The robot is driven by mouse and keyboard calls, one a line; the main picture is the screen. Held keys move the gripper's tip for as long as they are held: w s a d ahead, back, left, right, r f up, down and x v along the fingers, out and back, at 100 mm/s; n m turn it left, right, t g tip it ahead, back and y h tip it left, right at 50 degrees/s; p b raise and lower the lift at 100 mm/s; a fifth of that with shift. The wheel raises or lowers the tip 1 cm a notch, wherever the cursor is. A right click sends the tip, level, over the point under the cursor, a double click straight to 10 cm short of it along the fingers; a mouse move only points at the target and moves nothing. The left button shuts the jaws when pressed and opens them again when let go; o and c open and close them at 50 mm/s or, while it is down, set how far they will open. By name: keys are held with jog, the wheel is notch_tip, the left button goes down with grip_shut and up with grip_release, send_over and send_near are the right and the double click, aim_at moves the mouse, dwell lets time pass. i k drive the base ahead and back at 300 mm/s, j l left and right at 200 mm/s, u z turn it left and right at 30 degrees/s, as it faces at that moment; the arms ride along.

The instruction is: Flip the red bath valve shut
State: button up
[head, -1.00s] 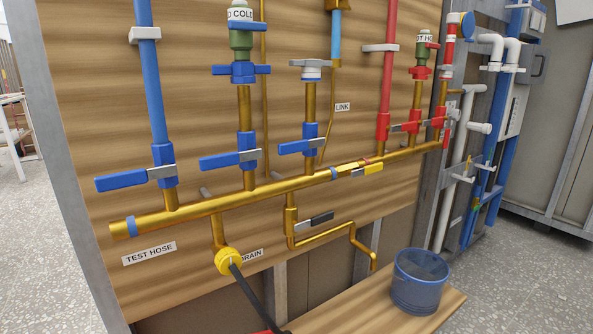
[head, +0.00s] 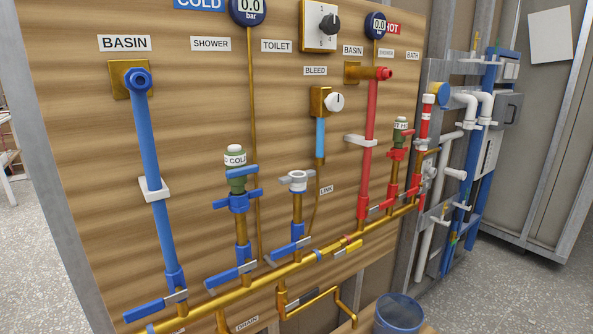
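Red valves sit on the brass pipe at the right of the panel. The rightmost one, the bath valve (head: 412,192), is below the BATH label (head: 413,56), under a short red and white pipe (head: 424,122). It is small and partly crowded by its neighbours, so I cannot tell its lever's exact angle. To its left are the red shower valve (head: 390,198), below a green fitting, and the red basin valve (head: 362,206), on a long red pipe. My gripper is not in view.
Blue-lever valves (head: 233,277) line the left of the brass manifold (head: 270,275). A blue bucket (head: 398,314) stands at the bottom right. White and blue pipes (head: 470,150) stand right of the panel. Open floor (head: 520,290) lies at the lower right.

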aim_at(421, 198)
jog(key=i+j+z, duration=0.65)
jog(key=i+j, duration=0.2)
